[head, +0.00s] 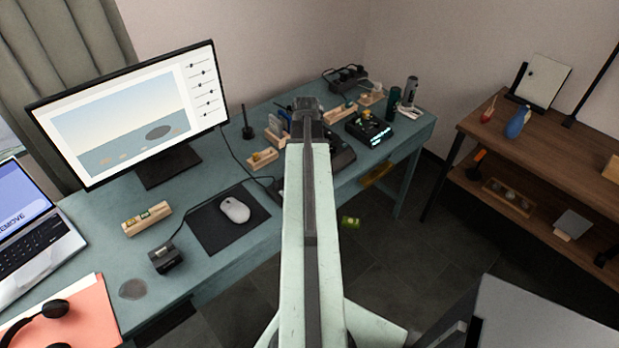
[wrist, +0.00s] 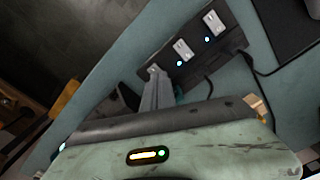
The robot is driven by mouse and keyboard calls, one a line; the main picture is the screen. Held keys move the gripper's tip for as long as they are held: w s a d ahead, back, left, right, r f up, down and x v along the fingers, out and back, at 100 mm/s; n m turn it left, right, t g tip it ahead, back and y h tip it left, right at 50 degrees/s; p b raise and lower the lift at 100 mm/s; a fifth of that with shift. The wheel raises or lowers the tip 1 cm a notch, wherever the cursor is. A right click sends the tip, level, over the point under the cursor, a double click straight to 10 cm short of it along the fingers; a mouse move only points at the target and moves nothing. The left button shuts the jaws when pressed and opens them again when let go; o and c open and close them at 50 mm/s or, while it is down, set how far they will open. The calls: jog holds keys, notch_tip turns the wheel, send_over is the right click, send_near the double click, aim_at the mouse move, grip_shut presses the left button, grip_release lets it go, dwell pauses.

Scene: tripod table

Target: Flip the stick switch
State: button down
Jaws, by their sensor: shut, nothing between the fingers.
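A dark switch panel (wrist: 228,42) lies on the teal table in the wrist view. It carries pale switch plates (wrist: 183,49) in a row, with small lit dots beside them. Another pale switch part (wrist: 153,69) sits at the near end, right by the fingertips. I cannot tell which of these is the stick switch, or whether the fingers touch it. My gripper (wrist: 157,78) is shut and empty, with its tips over the panel's near end. In the head view a dark panel (head: 343,158) shows partly behind my arm, and my gripper is hidden there.
A dark device with a lit front (head: 370,130) stands right of my arm. Small wooden holders (head: 263,158) stand to its left. A monitor (head: 135,105), a mouse (head: 235,210) and a laptop (head: 30,235) occupy the left. Dark cables run beside the panel.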

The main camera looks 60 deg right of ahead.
notch_tip(320, 180, up, 7)
jog(key=p, duration=0.7)
dwell(0.3)
